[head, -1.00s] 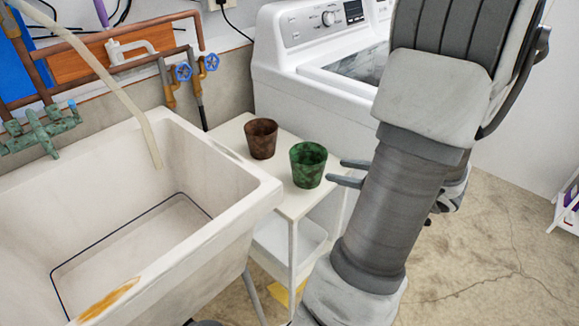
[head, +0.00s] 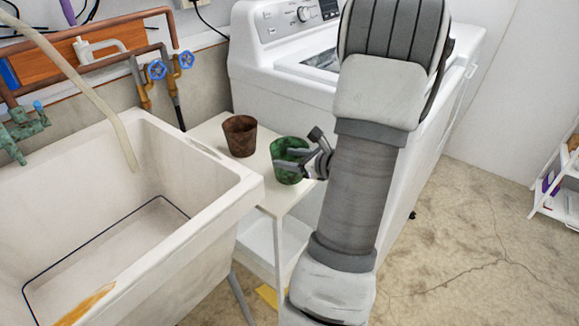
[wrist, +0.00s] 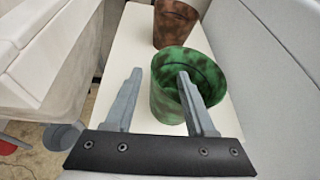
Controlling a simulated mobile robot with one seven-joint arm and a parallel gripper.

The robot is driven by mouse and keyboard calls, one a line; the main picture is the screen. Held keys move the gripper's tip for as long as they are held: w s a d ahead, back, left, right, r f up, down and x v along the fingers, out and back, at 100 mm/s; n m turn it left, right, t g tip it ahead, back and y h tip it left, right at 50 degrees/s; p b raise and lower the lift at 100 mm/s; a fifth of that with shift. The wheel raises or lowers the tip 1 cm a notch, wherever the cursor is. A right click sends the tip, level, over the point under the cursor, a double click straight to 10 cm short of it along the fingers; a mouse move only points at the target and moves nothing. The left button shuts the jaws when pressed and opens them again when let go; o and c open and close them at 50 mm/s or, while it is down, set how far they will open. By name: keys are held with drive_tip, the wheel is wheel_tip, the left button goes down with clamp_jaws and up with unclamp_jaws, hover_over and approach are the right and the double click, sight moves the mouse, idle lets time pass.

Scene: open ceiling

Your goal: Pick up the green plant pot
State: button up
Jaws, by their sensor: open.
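The green plant pot (head: 286,179) stands upright and open-topped on a small white stand (head: 208,133) between the sink and the washing machine. It also shows in the wrist view (wrist: 164,105). My gripper (wrist: 159,72) is open and empty. In the wrist view its left finger lies left of the pot, and its right finger overlaps the pot's opening, so the pot's left wall appears between them. I cannot tell whether that right fingertip is inside the pot or above it. In the head view the fingers (head: 279,157) cover part of the pot.
A brown pot (head: 240,136) stands close behind the green one, also in the wrist view (wrist: 176,22). The sink (head: 215,165) borders the stand on the left. The washing machine (head: 270,105) stands behind and right. Open floor (head: 455,240) lies to the right.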

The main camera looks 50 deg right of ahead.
sight(279, 170)
drive_tip(key=x, duration=0.4)
drive_tip(key=shift+w+b, duration=0.1)
drive_tip(key=shift+b, duration=0.25)
clamp_jaws()
